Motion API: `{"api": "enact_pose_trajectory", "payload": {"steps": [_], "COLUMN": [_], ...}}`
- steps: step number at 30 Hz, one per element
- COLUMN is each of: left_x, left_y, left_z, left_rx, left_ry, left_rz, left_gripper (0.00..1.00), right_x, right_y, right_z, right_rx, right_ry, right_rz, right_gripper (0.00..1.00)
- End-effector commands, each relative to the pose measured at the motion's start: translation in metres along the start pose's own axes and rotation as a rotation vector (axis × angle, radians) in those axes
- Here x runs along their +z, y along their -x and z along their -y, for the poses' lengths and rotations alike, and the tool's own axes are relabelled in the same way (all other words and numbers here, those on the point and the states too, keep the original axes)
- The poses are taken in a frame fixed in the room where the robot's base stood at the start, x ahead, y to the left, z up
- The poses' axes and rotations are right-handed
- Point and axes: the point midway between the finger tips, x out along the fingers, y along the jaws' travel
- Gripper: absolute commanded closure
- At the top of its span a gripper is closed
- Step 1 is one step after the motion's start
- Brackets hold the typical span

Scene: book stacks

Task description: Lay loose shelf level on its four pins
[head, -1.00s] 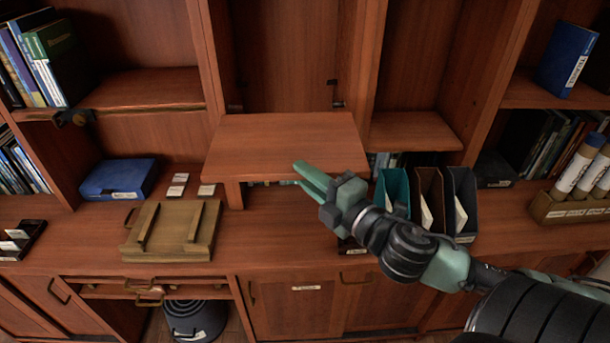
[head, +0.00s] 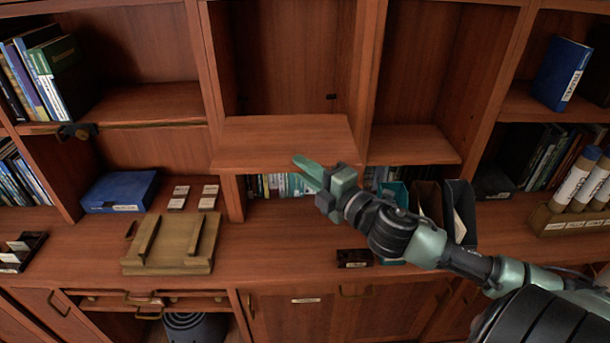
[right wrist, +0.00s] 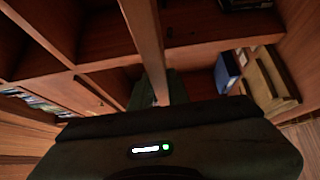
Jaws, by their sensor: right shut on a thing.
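The loose shelf (head: 280,138) is a reddish-brown board in the middle bay of the bookcase. It looks close to level, above a row of books. My right gripper (head: 318,172) is shut on its front edge, right of the middle. In the right wrist view the board (right wrist: 143,35) shows nearly edge-on, running up from the jaws. One small dark pin (head: 331,97) shows on the bay's back right, above the board. Any pins under the board are hidden, so I cannot tell whether it rests on them. My left gripper is out of view.
A wooden stand (head: 175,243) and a blue box (head: 118,191) are on the counter at left. Magazine files (head: 460,210) stand right, partly behind my arm. A small dark box (head: 354,258) lies on the counter below the gripper. The bay's uprights flank the board closely.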

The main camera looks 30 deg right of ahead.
Motion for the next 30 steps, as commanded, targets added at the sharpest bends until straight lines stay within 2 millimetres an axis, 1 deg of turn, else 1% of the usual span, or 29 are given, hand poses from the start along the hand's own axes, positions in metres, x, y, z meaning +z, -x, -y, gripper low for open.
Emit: {"api": "enact_pose_trajectory", "payload": {"steps": [1, 30], "left_x": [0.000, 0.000], "left_y": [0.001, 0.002], "left_z": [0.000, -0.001], "left_rx": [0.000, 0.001], "left_ry": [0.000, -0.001], "left_rz": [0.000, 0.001], "left_gripper": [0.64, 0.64], "right_x": [0.004, 0.060], "right_y": [-0.004, -0.075], "right_z": [-0.005, -0.004], "right_rx": [0.008, 0.008], "right_ry": [0.005, 0.004], "right_rz": [0.000, 0.002], "right_gripper": [1.00, 1.00]}}
